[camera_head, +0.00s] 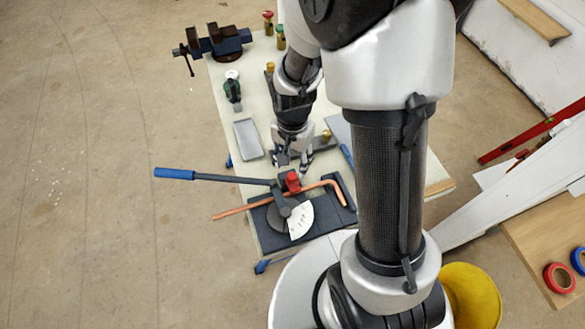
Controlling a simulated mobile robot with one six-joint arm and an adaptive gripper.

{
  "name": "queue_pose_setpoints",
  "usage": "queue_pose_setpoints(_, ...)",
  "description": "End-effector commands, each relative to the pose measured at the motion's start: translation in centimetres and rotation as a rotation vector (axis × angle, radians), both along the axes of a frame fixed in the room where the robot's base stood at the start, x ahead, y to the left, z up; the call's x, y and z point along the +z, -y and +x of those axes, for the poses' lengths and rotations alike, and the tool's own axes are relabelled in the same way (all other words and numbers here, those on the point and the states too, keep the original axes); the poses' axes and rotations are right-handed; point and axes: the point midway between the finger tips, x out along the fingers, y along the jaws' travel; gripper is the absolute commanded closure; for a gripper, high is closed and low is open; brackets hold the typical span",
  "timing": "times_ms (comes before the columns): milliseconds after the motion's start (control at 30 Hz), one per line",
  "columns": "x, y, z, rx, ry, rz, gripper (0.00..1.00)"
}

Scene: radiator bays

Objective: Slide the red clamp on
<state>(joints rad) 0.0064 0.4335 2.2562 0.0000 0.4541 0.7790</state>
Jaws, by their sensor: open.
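The red clamp (293,181) sits on the pipe bender (267,221), beside the copper pipe (238,210). The copper pipe lies across the bender and has a bend at its right end. The bender has a long lever with a blue handle (175,173) reaching out to the left, and a white dial plate (301,219). My gripper (292,168) is open, pointing down just above and behind the red clamp. I cannot tell whether its fingers touch the clamp. My own arm covers the right part of the bench.
A yellow bucket (470,296) stands lower right. The floor at left is clear.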

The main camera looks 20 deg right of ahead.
Motion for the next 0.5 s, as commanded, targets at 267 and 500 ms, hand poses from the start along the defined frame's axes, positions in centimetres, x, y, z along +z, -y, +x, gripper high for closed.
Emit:
queue_pose_setpoints(267,3.7,0.0,0.0,0.000,0.000,0.000,0.55)
queue_pose_setpoints(500,4.0,0.0,-0.1,0.000,-0.001,0.000,0.55)
